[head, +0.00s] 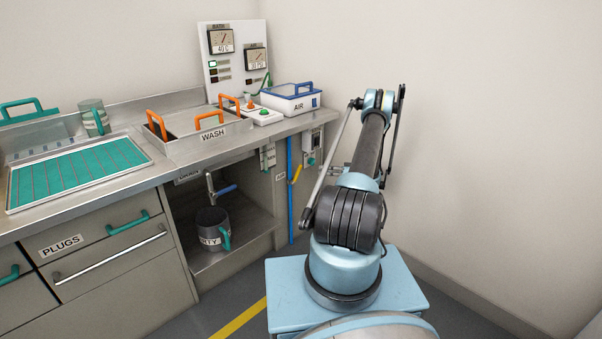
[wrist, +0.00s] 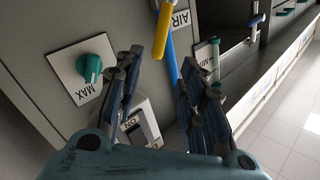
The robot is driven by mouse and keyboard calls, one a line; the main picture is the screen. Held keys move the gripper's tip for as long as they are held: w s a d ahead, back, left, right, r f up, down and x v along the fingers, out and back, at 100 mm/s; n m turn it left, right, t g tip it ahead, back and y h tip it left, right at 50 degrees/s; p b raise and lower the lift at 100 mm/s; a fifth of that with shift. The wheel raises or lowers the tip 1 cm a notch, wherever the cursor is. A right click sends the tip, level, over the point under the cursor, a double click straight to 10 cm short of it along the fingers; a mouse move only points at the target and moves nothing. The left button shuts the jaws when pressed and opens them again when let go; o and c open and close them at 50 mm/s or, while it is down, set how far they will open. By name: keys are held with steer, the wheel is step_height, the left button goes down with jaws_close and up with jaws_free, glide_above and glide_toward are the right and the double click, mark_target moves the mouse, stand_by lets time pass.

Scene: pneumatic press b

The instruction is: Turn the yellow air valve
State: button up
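The yellow air valve handle (wrist: 162,34) shows near the top middle of the wrist view, on a blue pipe (wrist: 171,66) beside a label reading AIR. In the head view the yellow handle (head: 297,173) sticks out at a slant from the blue pipe, at the right end of the counter. My gripper (wrist: 163,60) is open in the wrist view, its two fingers apart with nothing between them. The handle appears ahead of the fingertips, in line with the gap; I see no contact. In the head view my arm hides most of the gripper.
A teal MAX knob (wrist: 90,68) is left of my fingers, and a white switch box (wrist: 146,122) marked ON shows below, partly hidden by them. The wall at right is bare.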

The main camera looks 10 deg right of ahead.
mark_target(297, 175)
steer(key=x, duration=1.1)
steer(key=shift+a+f, duration=0.35)
steer(key=shift+w, duration=0.1)
jaws_close()
